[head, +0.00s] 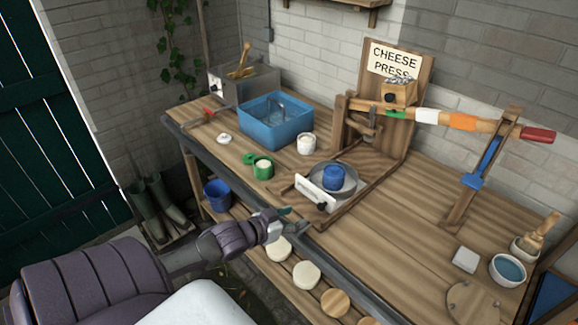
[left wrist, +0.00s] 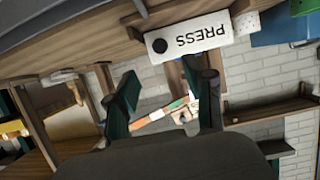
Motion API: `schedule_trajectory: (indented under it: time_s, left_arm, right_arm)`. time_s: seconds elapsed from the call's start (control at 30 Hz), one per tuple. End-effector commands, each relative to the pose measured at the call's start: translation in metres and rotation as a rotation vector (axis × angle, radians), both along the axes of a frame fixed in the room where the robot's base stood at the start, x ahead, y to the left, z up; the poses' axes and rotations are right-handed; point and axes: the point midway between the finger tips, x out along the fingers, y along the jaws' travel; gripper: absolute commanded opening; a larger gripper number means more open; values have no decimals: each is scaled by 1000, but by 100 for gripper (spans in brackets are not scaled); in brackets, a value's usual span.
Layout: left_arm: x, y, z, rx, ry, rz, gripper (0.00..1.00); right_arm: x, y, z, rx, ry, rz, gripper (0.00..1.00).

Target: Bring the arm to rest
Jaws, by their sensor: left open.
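My left gripper (head: 292,219) is open and empty at the front edge of the wooden bench (head: 420,255), in front of the cheese press. Its two fingers (left wrist: 165,100) stand apart in the left wrist view, with nothing between them up close. The cheese press (head: 385,125) has a wooden frame and a long lever with coloured bands. A blue cup (head: 333,178) sits in a grey pan on the press base. A white PRESS label (head: 318,192) stands in front of it and also shows in the left wrist view (left wrist: 203,38). My right gripper is not in view.
A blue tub (head: 275,120), a green pot (head: 263,168) and a white pot (head: 306,144) stand on the bench's left part. A blue bowl (head: 508,270) and a white block (head: 466,260) are at the right. Round cheeses (head: 306,275) lie on the lower shelf. The bench's middle right is clear.

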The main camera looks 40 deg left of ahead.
Motion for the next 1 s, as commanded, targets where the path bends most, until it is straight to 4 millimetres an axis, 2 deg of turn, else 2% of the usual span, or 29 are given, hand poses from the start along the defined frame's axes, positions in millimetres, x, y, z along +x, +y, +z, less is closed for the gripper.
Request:
schedule_trajectory:
  time_s: [0.2, 0.77, 0.87, 0.97, 1.0]
  left_arm:
    - [-12, 1, 5, 0, 0, 0, 53]
    - [-13, 1, 5, 0, 1, 1, 53]
    - [-16, 6, -9, 5, 21, 16, 53]
    - [-26, 17, -50, 19, 81, 55, 53]
    - [-33, 23, -73, 28, 116, 75, 53]
  right_arm:
    - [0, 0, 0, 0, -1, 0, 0]
    - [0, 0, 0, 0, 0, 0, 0]
    - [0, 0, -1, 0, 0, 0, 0]
    - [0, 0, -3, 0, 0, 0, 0]
    - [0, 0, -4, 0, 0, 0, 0]
